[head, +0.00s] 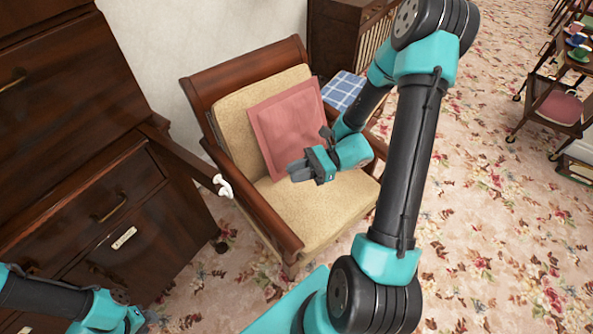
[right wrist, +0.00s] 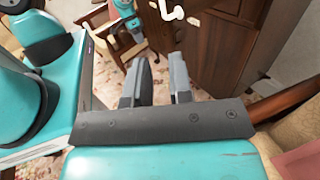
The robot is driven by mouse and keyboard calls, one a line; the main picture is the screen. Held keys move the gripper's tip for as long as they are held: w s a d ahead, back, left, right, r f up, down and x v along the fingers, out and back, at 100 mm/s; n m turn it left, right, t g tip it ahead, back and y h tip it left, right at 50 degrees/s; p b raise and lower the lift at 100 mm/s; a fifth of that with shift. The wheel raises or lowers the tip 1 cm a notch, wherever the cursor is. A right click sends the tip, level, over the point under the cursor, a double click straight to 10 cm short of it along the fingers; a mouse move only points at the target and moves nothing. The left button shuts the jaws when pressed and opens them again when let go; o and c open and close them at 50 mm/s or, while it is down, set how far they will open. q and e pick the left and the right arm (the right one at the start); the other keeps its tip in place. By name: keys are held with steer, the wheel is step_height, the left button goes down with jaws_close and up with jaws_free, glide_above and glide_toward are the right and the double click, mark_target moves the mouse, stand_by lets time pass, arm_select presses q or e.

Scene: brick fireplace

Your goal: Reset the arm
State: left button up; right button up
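My right arm reaches over an armchair from the right. Its gripper (head: 297,172) hangs above the beige seat, in front of a pink cushion (head: 288,128). In the right wrist view the two grey fingers (right wrist: 160,82) stand apart with an empty gap between them. My left gripper (head: 138,322) is at the bottom left edge of the head view, mostly cut off, so its fingers cannot be made out.
The wooden armchair (head: 272,232) stands beside a dark wooden cabinet (head: 112,215). A small white object (head: 222,186) is at the cabinet's edge; a white shape also shows in the right wrist view (right wrist: 172,12). A trolley (head: 553,103) stands far right. Floral carpet between is clear.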

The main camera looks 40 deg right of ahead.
steer(key=s+a+f+n+g+h, duration=0.25)
steer(key=f+n+g+h, duration=0.2)
steer(key=f, duration=0.45)
steer(key=s+a+f+n+g+h, duration=0.2)
steer(key=s+f+n+g+h, duration=0.3)
steer(key=f, duration=0.5)
steer(key=w+a+f+n+t+h, duration=0.4)
steer(key=w+f+n, duration=0.2)
steer(key=w+n, duration=0.2)
steer(key=shift+w+a+f+n+t, duration=0.15)
steer(key=shift+n+t, duration=0.2)
steer(key=shift+n, duration=0.8)
